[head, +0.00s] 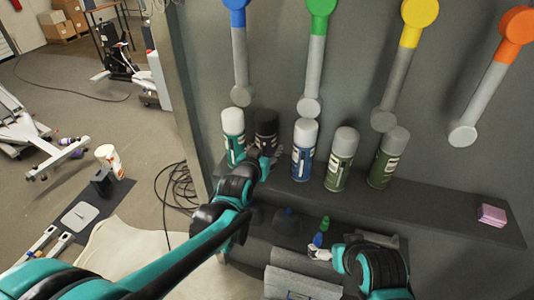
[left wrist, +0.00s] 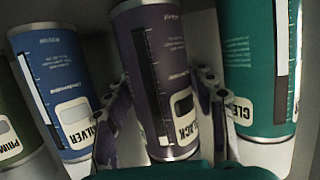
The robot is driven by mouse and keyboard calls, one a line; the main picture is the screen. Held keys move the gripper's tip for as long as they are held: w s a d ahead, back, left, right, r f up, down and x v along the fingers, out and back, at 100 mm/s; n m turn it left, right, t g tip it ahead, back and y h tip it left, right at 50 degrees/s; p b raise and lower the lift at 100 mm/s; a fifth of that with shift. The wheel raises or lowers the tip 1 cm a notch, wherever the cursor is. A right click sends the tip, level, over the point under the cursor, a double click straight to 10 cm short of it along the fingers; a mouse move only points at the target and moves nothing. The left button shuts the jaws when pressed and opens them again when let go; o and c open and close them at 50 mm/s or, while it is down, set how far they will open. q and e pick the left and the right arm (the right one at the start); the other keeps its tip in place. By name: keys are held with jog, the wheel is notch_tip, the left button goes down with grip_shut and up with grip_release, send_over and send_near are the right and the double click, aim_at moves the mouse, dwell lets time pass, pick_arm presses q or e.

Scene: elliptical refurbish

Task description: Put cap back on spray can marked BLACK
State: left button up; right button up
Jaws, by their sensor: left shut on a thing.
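The dark spray can marked BLACK (head: 267,124) stands on the shelf in the head view, between a white-and-teal can and a blue-and-white can. Its top looks dark, and I cannot tell clearly whether that is a cap. In the left wrist view the BLACK can (left wrist: 155,65) fills the middle. My left gripper (head: 265,160) is shut on this can low on its body, with fingers (left wrist: 165,115) on both sides. My right gripper (head: 320,253) is lower down, away from the can; its fingers are too small to read. I make out no separate loose cap.
The teal CLEAR can (head: 233,135), blue SILVER can (head: 303,150) and two green cans (head: 341,160) (head: 388,158) stand close beside it. A pink block (head: 491,215) lies at the shelf's right end. Small blue and green bottles (head: 321,232) are near my right gripper. Colored handles hang above.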

pick_arm(q)
jog(key=shift+w+f, duration=0.1)
jog(key=shift+f, duration=0.3)
jog(key=shift+w+d, duration=0.1)
jog(key=shift+w, duration=0.15)
jog(key=shift+s, duration=0.3)
jog(key=o, duration=1.4)
jog(key=shift+f, duration=0.1)
pick_arm(e)
jog(key=shift+w+d+f, duration=0.1)
jog(key=shift+w+f, duration=0.25)
